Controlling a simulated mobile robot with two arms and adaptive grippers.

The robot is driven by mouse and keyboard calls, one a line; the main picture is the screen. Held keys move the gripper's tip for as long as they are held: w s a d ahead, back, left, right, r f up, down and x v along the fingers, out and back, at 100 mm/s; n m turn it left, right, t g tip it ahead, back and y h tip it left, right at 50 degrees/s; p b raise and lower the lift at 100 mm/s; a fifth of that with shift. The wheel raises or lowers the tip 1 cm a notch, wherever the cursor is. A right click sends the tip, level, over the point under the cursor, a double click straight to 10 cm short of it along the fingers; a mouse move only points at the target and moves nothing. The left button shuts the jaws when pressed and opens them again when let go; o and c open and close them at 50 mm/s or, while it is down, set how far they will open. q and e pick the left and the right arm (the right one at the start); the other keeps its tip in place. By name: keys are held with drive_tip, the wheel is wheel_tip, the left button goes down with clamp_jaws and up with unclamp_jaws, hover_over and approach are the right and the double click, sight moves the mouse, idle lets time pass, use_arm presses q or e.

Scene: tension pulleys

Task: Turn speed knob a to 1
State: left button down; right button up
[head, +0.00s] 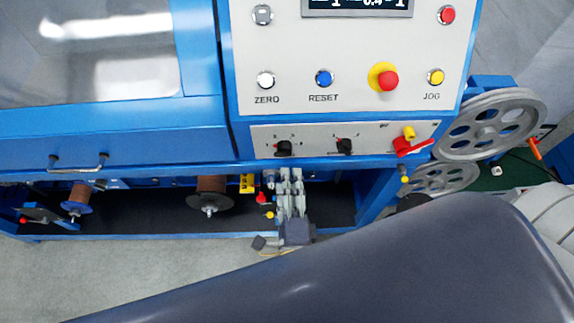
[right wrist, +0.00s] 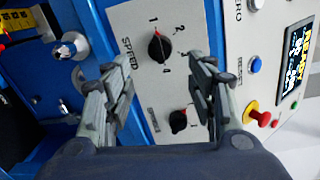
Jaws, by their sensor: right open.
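Two black rotary knobs sit on the light grey strip below the main panel. In the head view the left knob (head: 283,148) and the right knob (head: 345,146) are apart from my gripper. In the right wrist view these are the upper knob (right wrist: 159,47), with "SPEED" and numbers including 1, 2 and 4 around it, and the lower knob (right wrist: 178,121). Which is knob a I cannot read. My right gripper (head: 290,172) is open and empty just below the left knob. In the right wrist view its fingers (right wrist: 162,72) stand either side of the upper knob's line, touching nothing.
A red switch handle (head: 412,146) is right of the knobs. Above are the emergency stop (head: 387,79), ZERO, RESET and JOG buttons. Spools (head: 209,195) and a yellow part (head: 247,184) are left of my gripper. Large pulleys (head: 489,124) stand at right. My arm covers the lower right.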

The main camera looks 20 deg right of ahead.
drive_tip(key=shift+v, duration=1.65)
drive_tip(key=s+a+f+n+g+y+b, duration=0.1)
drive_tip(key=s+f+n+g+y+b, duration=0.2)
drive_tip(key=f+n, duration=0.85)
drive_tip(key=s+a+f+n+g+y, duration=0.15)
drive_tip(key=f+n+y, duration=0.3)
drive_tip(key=f, duration=1.35)
drive_tip(key=s+d+f+n+g+h+b, duration=0.1)
drive_tip(key=s+d+f+n+g, duration=0.3)
drive_tip(key=s+d+f, duration=0.3)
drive_tip(key=s+d+f+n+g+h+b, duration=0.2)
drive_tip(key=s+d+f+n+g, duration=0.3)
drive_tip(key=s+f, duration=0.9)
drive_tip(key=d+g, duration=0.2)
drive_tip(key=d, duration=0.1)
drive_tip(key=shift+s+d+f, duration=0.15)
drive_tip(key=shift+d+f, duration=0.05)
drive_tip(key=shift+f, duration=0.05)
